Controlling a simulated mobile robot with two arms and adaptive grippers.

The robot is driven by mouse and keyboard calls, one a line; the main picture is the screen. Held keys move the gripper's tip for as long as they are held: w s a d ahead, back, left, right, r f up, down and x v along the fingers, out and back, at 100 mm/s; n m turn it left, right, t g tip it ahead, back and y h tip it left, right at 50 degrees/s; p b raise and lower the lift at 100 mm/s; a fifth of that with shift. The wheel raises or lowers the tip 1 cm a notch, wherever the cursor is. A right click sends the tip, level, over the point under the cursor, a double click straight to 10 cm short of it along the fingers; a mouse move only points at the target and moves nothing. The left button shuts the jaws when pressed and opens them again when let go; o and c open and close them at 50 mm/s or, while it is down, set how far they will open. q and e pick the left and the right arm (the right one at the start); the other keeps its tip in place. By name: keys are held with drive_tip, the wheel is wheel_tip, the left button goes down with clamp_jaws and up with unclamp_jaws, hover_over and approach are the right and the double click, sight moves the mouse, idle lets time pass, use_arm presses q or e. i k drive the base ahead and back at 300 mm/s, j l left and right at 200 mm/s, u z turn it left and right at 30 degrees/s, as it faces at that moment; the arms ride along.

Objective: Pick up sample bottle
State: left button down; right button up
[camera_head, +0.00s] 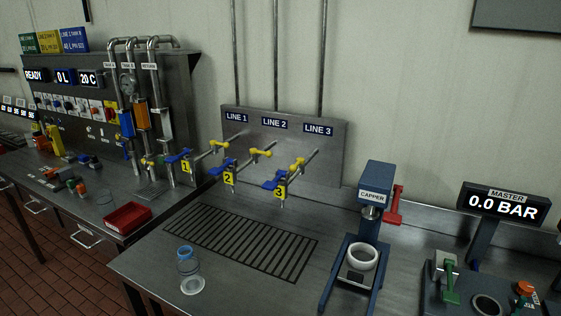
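A clear sample bottle (189,274) with a blue neck ring stands upright on the steel bench (145,262), near its front left edge. It is in front of the slotted drain grate (243,242). Nothing touches the bottle. Neither my left nor my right gripper shows in the head view.
Line taps with blue and yellow handles (228,168) jut out over the grate. A blue capper (370,215) stands right of it, and a master pressure display (503,204) reads 0.0 BAR. A red tray (128,217) lies on the left bench. The bench around the bottle is clear.

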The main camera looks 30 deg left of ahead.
sight(188, 262)
drive_tip(key=u, duration=1.7)
drive_tip(key=k+j, duration=0.1)
drive_tip(key=j, duration=0.4)
drive_tip(key=k+j+u, duration=0.1)
drive_tip(key=j, duration=0.45)
drive_tip(key=k+j, duration=0.1)
drive_tip(key=j, duration=0.4)
drive_tip(key=u, duration=0.05)
